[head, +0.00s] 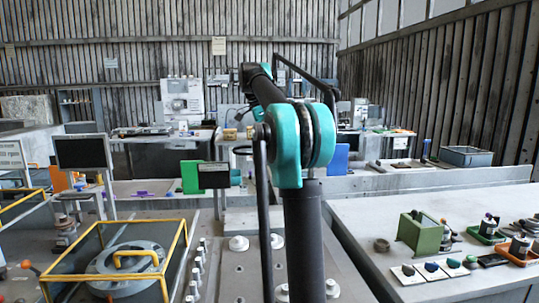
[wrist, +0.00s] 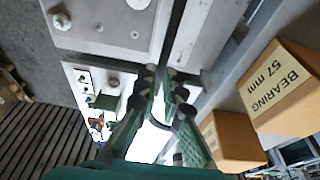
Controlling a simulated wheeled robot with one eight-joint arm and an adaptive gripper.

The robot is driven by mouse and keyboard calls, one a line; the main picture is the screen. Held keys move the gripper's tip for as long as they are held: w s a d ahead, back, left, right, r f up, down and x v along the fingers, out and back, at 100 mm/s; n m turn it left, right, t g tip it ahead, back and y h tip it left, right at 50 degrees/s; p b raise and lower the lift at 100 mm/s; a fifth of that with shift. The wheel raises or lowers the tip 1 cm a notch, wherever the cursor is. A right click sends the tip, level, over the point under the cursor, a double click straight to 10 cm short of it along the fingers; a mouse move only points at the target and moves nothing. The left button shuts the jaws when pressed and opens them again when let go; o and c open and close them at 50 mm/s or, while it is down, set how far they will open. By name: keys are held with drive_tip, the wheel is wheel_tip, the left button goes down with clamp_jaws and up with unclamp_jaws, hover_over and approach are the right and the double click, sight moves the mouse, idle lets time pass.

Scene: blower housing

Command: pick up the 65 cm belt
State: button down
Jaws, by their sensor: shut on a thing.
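My gripper (wrist: 165,84) shows in the wrist view, with two green fingers and dark tips close together. It is shut on a thin dark strip that looks like the belt (wrist: 176,32). The strip runs from the fingertips to the top edge of the wrist view. No 65 cm marking can be read on it, and its full loop is not visible. In the head view my arm blocks the middle, and the gripper and the held strip cannot be made out clearly.
In the wrist view, a cardboard box marked "BEARING 57 mm" (wrist: 280,88) stands at right, with another box (wrist: 228,140) below it. A yellow-railed frame (head: 72,248) stands at left.

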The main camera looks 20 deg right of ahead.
drive_tip(key=shift+r, duration=1.65)
